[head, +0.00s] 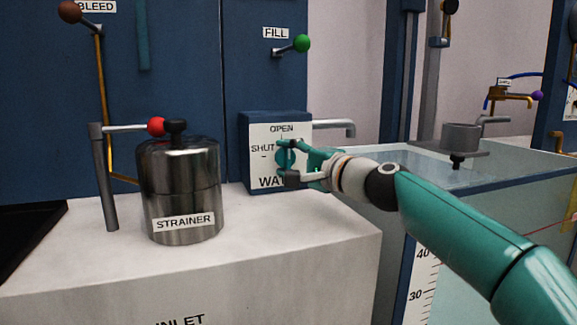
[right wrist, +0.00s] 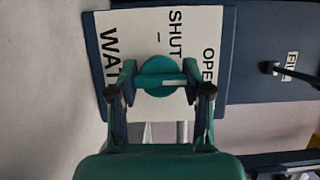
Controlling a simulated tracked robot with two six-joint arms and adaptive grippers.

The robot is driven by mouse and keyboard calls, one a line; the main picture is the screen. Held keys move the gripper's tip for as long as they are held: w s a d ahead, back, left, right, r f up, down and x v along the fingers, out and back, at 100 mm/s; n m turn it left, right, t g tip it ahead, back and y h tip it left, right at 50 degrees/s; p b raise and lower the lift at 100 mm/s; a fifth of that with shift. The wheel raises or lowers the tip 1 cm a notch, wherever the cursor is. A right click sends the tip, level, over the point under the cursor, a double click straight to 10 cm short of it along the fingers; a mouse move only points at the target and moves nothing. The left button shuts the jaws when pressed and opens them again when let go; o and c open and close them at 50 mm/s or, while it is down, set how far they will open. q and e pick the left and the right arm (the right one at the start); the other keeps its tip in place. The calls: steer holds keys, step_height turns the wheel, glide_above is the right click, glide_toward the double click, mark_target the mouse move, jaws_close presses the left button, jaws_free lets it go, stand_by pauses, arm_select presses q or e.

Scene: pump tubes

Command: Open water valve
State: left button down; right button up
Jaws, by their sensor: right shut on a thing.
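The water valve is a round teal knob (head: 284,158) on a white plate (head: 262,137) reading OPEN at the top, SHUT at the left and WATER, partly covered, below. In the right wrist view the knob (right wrist: 158,72) carries a pale bar that reaches toward the OPEN side. My right gripper (head: 287,162) is shut on the knob, its two fingers at opposite edges, above and below it in the head view. In the right wrist view the gripper (right wrist: 160,88) has one finger on each side of the knob. My left gripper is not in view.
A metal strainer pot (head: 180,190) and a red-knobbed lever (head: 155,127) stand left of the valve on the pale counter. A green-knobbed FILL lever (head: 301,43) is above. A grey spout (head: 345,127) leads over the glass-walled tank (head: 505,178) at right.

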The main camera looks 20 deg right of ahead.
steer(key=shift+w+f, duration=0.1)
steer(key=shift+f, duration=0.15)
steer(key=o, duration=1.2)
steer(key=shift+d, duration=0.15)
steer(key=shift+r, duration=0.1)
steer(key=shift+s+d+r, duration=0.1)
steer(key=shift+s, duration=0.25)
steer(key=v, duration=1.1)
steer(key=shift+s+d+f, duration=0.1)
steer(key=shift+s+f, duration=0.05)
steer(key=shift+f, duration=0.05)
